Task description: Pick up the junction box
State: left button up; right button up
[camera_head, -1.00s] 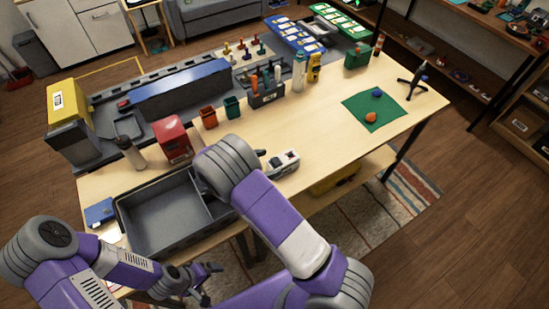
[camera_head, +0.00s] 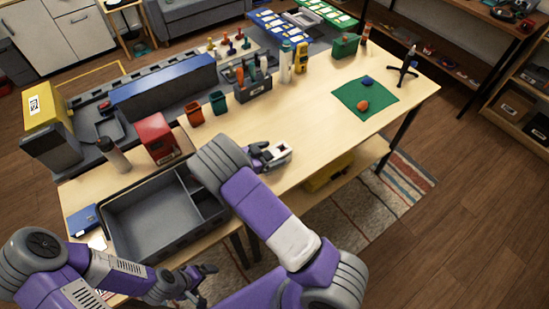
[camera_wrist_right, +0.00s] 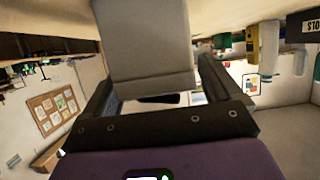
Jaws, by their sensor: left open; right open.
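The junction box (camera_head: 280,154), a small pale grey-white box with a dark part, sits on the table right of the tray. In the right wrist view its pale body (camera_wrist_right: 145,40) fills the space ahead of and between my fingers. My right gripper (camera_head: 262,152) is open at the box's left end, its fingers on either side; I cannot tell whether they touch it. It also shows in the right wrist view (camera_wrist_right: 158,85). My left gripper (camera_head: 203,272) is open and empty, low in front of the table, away from the box.
A grey divided tray (camera_head: 150,238) is at the table's near left, beside my right arm. A red box (camera_head: 157,138) and small orange (camera_head: 194,113) and green bins stand behind. A green mat (camera_head: 380,101) lies far right. The table between box and mat is clear.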

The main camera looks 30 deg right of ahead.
jog(key=shift+d, duration=0.15)
jog(key=c, duration=1.2)
jog(key=shift+c, duration=0.2)
